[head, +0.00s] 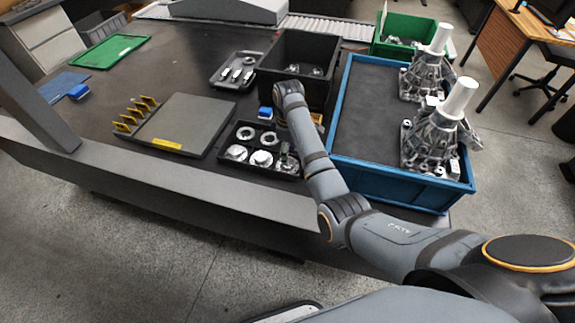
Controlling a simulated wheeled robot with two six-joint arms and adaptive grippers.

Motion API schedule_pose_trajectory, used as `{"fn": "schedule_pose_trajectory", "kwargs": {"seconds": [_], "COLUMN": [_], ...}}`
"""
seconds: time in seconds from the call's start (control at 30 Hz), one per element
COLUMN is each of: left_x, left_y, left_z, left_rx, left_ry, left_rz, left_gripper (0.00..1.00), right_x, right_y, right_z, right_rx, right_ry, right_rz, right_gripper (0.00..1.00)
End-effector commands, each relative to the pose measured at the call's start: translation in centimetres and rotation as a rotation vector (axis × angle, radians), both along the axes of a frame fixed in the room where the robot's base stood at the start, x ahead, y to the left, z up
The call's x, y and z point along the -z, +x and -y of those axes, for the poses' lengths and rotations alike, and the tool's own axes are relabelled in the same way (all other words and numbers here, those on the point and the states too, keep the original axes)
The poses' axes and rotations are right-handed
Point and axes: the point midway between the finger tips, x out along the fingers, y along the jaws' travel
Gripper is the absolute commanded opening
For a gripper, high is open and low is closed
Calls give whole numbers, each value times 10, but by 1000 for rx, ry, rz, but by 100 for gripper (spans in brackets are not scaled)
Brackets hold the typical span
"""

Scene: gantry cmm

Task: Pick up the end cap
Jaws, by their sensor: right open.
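A small black tray (227,169) in the middle of the dark table holds several round silver parts. Two ring-like parts lie in its back row, and silver cap-like parts (262,158) lie in its front row. I cannot tell for sure which one is the end cap. My right gripper (287,160) points down at the tray's right end, over the rightmost silver part (289,168), which it partly hides. It is open; whether it touches that part is unclear. My left gripper is not in view.
A blue crate (345,172) with two silver housings (428,143) stands right of the tray. A black bin (283,50) stands behind. A grey plate (192,118) with yellow pegs lies left. A grey tray (222,80) and blue block (265,113) are nearby.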

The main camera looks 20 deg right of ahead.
Motion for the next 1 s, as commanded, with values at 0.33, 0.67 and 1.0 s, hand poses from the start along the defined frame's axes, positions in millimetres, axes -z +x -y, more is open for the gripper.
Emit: {"fn": "schedule_pose_trajectory", "kwargs": {"seconds": [0.33,0.67,1.0], "left_x": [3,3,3], "left_y": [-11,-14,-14], "left_z": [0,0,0], "left_rx": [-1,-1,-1], "left_ry": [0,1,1], "left_rz": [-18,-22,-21], "left_gripper": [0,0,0], "right_x": [41,40,39], "right_y": [1,1,1], "right_z": [-3,-3,-3], "right_rx": [0,0,0], "right_ry": [1,1,0], "right_rz": [-1,-1,0], "right_gripper": [52,26,7]}}
